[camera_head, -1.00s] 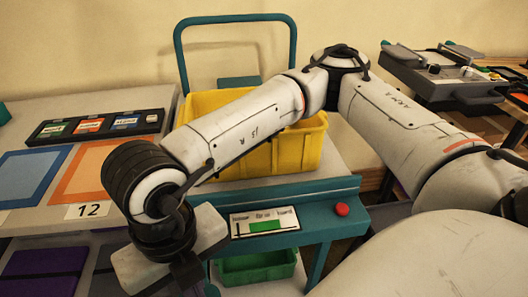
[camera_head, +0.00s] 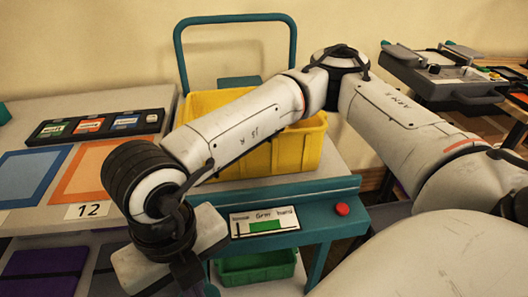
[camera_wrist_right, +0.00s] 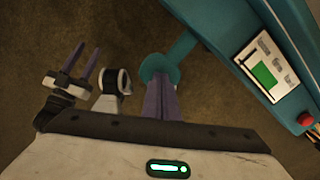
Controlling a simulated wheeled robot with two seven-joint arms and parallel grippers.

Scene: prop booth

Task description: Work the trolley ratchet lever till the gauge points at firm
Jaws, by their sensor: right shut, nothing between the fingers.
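The trolley (camera_head: 330,188) is teal, and its gauge (camera_head: 243,213) sits on the front panel, with a green block under the middle label, firm. A dark mark shows near its loose end; I cannot be sure that it is the pointer. The gauge also shows in the right wrist view (camera_wrist_right: 248,62). There, the teal lever (camera_wrist_right: 184,46) ends in a round disc. My right gripper (camera_wrist_right: 160,84) is shut and empty, fingertips at the disc; I cannot tell whether they touch. My left gripper (camera_wrist_right: 88,47) shows its purple fingers apart, empty.
A yellow crate (camera_head: 305,145) sits on the trolley and a green bin (camera_head: 245,277) below. A red button (camera_head: 342,209) is right of the gauge. A table (camera_head: 35,108) with coloured frames stands left, a grey device (camera_head: 445,68) right. Floor is bare around the lever.

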